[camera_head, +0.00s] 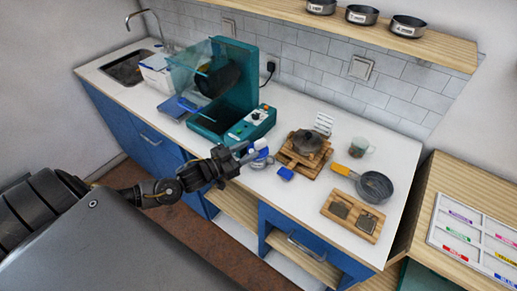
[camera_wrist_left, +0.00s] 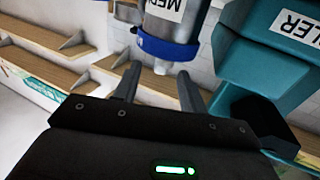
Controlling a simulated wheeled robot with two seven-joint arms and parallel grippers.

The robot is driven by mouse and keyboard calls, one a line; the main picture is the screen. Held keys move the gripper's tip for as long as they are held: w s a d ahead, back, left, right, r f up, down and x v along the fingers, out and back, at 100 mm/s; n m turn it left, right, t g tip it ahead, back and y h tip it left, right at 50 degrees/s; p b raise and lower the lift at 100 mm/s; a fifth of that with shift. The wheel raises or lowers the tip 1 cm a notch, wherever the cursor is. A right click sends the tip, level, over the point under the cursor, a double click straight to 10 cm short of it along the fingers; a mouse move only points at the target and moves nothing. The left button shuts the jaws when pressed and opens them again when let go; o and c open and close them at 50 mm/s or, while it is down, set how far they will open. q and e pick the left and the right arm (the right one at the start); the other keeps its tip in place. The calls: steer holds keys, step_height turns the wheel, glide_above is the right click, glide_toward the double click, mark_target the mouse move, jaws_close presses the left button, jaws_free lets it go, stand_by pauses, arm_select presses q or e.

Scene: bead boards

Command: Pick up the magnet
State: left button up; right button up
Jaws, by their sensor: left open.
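I cannot tell for sure which thing is the magnet. My left gripper (camera_head: 236,157) is open over the front edge of the counter, by a small blue and white object (camera_head: 259,151). In the left wrist view, the open fingers (camera_wrist_left: 158,90) point at a grey cylinder (camera_wrist_left: 172,22) with a blue band and a label starting "MED". Its pale tip shows between the fingers, and I see no clear contact. My right gripper is not in view.
A teal machine (camera_head: 236,122) stands behind the gripper. A wooden stand with a dark pot (camera_head: 307,141), a glass (camera_head: 359,147), a pan (camera_head: 375,187) and a wooden board (camera_head: 337,221) fill the right.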

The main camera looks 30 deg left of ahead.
mark_target(255, 146)
arm_select(q)
steer(key=p+x, duration=0.2)
steer(key=x, duration=0.2)
steer(key=shift+w, duration=0.4)
steer(key=shift+w+d+f, duration=0.15)
steer(key=shift+c, duration=0.5)
jaws_close()
